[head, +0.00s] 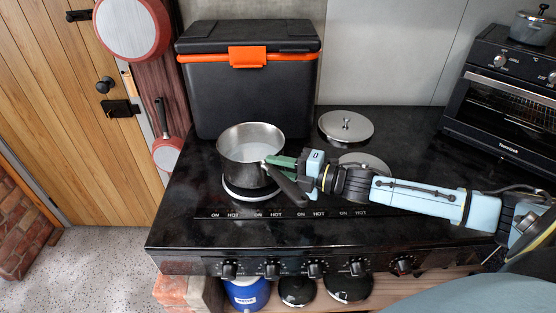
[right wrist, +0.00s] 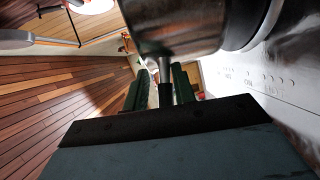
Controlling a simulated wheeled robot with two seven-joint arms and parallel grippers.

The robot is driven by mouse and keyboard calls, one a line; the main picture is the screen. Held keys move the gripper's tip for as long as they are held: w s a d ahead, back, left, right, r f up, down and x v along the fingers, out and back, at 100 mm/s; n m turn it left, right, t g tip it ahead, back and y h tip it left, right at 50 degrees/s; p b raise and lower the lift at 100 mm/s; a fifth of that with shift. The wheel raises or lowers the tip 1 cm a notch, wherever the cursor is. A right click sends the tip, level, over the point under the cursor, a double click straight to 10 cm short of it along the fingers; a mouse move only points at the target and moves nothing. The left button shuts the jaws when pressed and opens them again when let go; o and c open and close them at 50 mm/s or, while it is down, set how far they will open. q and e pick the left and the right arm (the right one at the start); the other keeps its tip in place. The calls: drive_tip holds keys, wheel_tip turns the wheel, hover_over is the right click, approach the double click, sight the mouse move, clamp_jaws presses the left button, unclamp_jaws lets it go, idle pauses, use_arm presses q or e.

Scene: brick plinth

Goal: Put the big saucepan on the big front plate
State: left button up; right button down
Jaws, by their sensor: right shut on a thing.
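The big saucepan (head: 247,166) is steel, upright and empty, with a dark handle (head: 288,186) pointing to the lower right. It is over a pale round front plate (head: 240,194) at the left of the black stove, whose near rim shows below it. I cannot tell whether the pan's base touches the plate. My right gripper (head: 283,164) has green fingers and is shut on the saucepan's handle close to the pan. In the right wrist view the saucepan (right wrist: 175,25) hangs over the fingers, with the plate's edge (right wrist: 245,25) beside it. My left gripper is not in view.
A black cooler (head: 240,95) with an orange latch stands behind the saucepan. A toaster oven (head: 505,95) is at right. Knobs (head: 270,270) line the front edge.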

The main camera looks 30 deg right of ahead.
wheel_tip(320, 180, down, 2)
drive_tip(key=shift+f, duration=0.15)
drive_tip(key=c, duration=1.6)
unclamp_jaws()
drive_tip(key=shift+f, duration=0.25)
drive_tip(key=o, duration=0.5)
drive_tip(key=shift+c, duration=0.2)
drive_tip(key=shift+s, duration=0.1)
drive_tip(key=v, duration=1.2)
drive_tip(key=shift+p, duration=0.45)
